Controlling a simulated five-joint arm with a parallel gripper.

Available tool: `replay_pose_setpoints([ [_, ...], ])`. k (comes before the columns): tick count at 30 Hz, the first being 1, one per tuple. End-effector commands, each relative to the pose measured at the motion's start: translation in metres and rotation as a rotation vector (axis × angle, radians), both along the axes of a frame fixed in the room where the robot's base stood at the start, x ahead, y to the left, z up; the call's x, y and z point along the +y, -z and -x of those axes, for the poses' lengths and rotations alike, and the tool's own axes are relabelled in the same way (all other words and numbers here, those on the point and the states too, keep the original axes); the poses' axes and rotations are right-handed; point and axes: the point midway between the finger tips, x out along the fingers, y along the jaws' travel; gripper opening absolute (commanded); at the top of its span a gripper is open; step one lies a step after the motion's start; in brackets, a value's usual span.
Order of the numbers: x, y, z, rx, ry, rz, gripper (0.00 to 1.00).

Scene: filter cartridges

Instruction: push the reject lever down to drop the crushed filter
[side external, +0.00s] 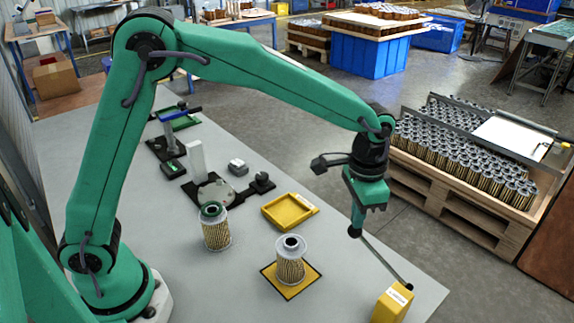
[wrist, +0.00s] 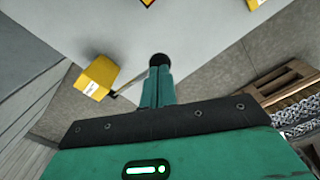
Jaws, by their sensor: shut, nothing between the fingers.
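My gripper (side external: 357,218) is shut and empty, pointing down over the right part of the grey table. Its fingertips are at the black knob (wrist: 159,60) of the reject lever; I cannot tell whether they touch it. The lever's thin rod (side external: 384,261) slopes from the knob down to a pivot on a labelled yellow box (side external: 390,305) at the table's front right. The box also shows in the wrist view (wrist: 97,76). I cannot make out crushing on either.
An empty-looking yellow tray (side external: 289,211) lies behind the filters. A black fixture with a round plate (side external: 215,193) stands further back. Beyond the table's right edge, a wooden crate (side external: 460,182) on a pallet holds many filters. Table around the lever is clear.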

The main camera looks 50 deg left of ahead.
Motion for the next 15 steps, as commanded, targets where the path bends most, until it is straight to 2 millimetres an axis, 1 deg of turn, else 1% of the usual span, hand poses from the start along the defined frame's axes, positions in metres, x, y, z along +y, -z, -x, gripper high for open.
replay_pose_setpoints([
  [15, 0.000, 0.017, 0.000, 0.001, 0.000, -0.001, 0.00],
])
